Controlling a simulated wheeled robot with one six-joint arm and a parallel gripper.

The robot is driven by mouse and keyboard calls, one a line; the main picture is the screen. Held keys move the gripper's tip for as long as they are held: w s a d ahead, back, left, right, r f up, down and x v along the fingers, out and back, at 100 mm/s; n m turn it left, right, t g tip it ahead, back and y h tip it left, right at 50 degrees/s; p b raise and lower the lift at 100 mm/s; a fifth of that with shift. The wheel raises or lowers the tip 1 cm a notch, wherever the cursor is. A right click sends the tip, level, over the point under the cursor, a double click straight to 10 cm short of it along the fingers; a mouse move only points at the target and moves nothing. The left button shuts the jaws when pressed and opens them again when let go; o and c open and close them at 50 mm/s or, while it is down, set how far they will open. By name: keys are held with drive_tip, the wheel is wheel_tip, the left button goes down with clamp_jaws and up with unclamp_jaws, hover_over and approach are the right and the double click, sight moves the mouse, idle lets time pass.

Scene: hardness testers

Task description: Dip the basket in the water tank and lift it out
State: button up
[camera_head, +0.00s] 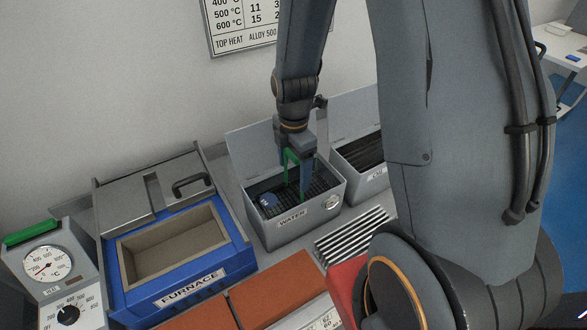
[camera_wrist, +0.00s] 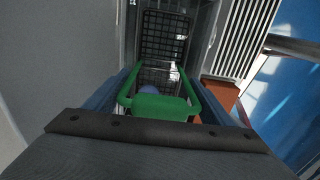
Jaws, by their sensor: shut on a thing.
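The water tank (camera_head: 285,231) is a grey metal box labelled WATER, with its lid (camera_head: 259,149) raised at the back. A dark wire basket (camera_head: 265,188) with a green handle (camera_head: 289,157) is at the tank's opening. Its wire mesh also shows in the wrist view (camera_wrist: 165,35). My gripper (camera_head: 300,160) is above the tank, shut on the green handle, which spans between the fingers in the wrist view (camera_wrist: 160,106). A blue round thing (camera_head: 268,200) is in the basket. How deep the basket sits and the water level cannot be told.
An open blue furnace (camera_head: 180,240) stands left of the tank, beside a dial control box (camera_head: 47,268). A second tank (camera_head: 362,181) with a raised lid is at the right. A slatted rack (camera_head: 350,235) and orange bricks (camera_head: 275,288) lie in front.

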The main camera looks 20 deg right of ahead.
drive_tip(key=shift+r+p, duration=0.5)
drive_tip(key=shift+r, duration=0.1)
drive_tip(key=shift+f, duration=0.2)
drive_tip(key=shift+f+b, duration=0.45)
drive_tip(key=shift+f, duration=0.25)
drive_tip(key=shift+r, duration=0.15)
drive_tip(key=shift+r+p, duration=0.75)
drive_tip(key=shift+p, duration=0.1)
drive_tip(key=shift+f, duration=0.1)
drive_tip(key=shift+f+b, duration=0.5)
drive_tip(key=shift+f, duration=0.35)
drive_tip(key=shift+r, duration=0.25)
